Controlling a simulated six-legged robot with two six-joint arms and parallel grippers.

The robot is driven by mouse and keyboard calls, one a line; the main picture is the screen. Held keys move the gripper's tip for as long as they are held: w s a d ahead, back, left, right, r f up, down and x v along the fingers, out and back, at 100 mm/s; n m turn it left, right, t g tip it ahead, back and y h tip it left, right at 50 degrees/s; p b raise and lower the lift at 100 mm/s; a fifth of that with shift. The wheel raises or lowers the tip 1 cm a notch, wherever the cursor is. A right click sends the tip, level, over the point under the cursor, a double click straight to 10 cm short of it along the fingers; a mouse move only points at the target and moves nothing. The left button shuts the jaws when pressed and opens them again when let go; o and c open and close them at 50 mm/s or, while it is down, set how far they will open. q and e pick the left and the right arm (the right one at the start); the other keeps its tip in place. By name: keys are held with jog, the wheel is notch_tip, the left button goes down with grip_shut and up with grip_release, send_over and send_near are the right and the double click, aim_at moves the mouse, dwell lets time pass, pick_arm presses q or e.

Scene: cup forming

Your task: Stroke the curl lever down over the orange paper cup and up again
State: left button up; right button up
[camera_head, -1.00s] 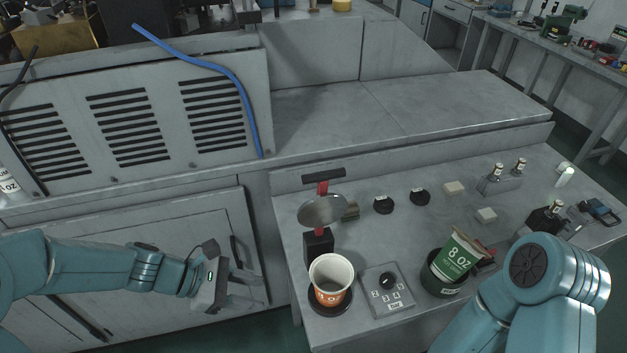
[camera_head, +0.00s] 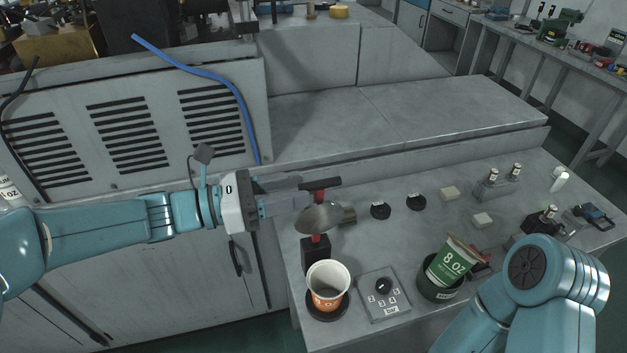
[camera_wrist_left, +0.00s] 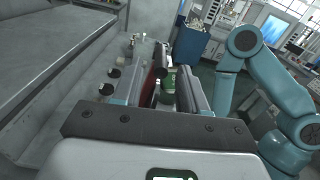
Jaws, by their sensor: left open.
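The curl lever (camera_head: 320,184) has a black crossbar handle on a red post, with a round metal disc (camera_head: 321,218) below it. The orange paper cup (camera_head: 327,290) stands upright with its white mouth up on a black round base, in front of the lever's black block (camera_head: 315,252). The disc is above and behind the cup, apart from it. My left gripper (camera_head: 302,192) is open at the left of the handle, fingertips close to it; contact cannot be told. In the left wrist view, a dark red part (camera_wrist_left: 152,85) shows between the open fingers. My right gripper is out of view.
A green 8 oz cup (camera_head: 452,262) tilts in a black holder (camera_head: 437,285) at the right. A dial box (camera_head: 380,295) sits between the cups. Black knobs (camera_head: 380,211) and pale blocks lie behind. My right arm covers the front right. A louvred cabinet (camera_head: 130,120) stands at left.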

aim_at(313, 182)
pick_arm(q)
jog(key=x, duration=0.4)
grip_shut()
jog(key=s+d+f+m+b, duration=0.2)
jog(key=s+f+m+b, duration=0.5)
jog(key=b, duration=1.1)
jog(key=s+d+f+m+b, duration=0.2)
jog(key=s+f+m+b, duration=0.5)
jog(key=b, duration=1.1)
jog(key=shift+d+f+m+b, duration=0.3)
jog(key=shift+f+m+b, duration=0.1)
jog(key=shift+f, duration=0.9)
